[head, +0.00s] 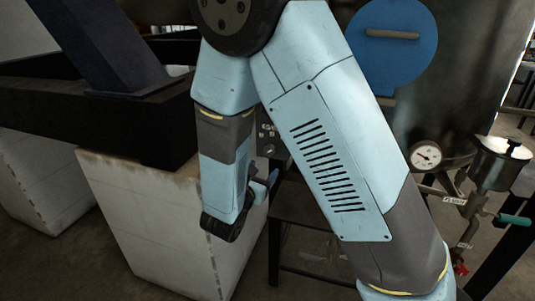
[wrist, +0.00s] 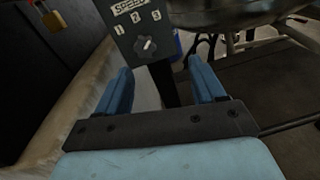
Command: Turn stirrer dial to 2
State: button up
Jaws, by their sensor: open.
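The stirrer dial (wrist: 145,46) is a small grey knob on a dark panel (wrist: 126,30) in the wrist view. The panel carries the word SPEED and the numbers 1, 2 and 3 around the knob. I cannot tell for sure which number the knob points to. In the head view, part of the panel (head: 267,133) shows behind my arm. My gripper (wrist: 158,82) is open and empty, with its two blue fingers apart. The dial appears between and beyond the fingertips, not touched. In the head view my gripper (head: 268,187) is partly hidden by my arm.
A large dark tank (head: 440,90) with a blue round cover (head: 392,45) stands at the right, with a gauge (head: 426,155) and valves beside it. White blocks (head: 150,220) support dark beams at the left. A brass padlock (wrist: 52,20) hangs at the wrist view's upper left.

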aim_at(268, 154)
jog(key=shift+n+t+y, duration=0.4)
jog(key=shift+n+y, duration=0.3)
jog(key=x, duration=0.4)
jog(key=a+f+x, duration=0.1)
jog(key=x, duration=0.3)
jog(key=a+x, duration=0.1)
jog(key=x, duration=0.4)
jog(key=shift+w+f, duration=0.15)
jog(key=shift+w, duration=0.15)
jog(key=shift+c, duration=0.4)
jog(key=c, duration=0.9)
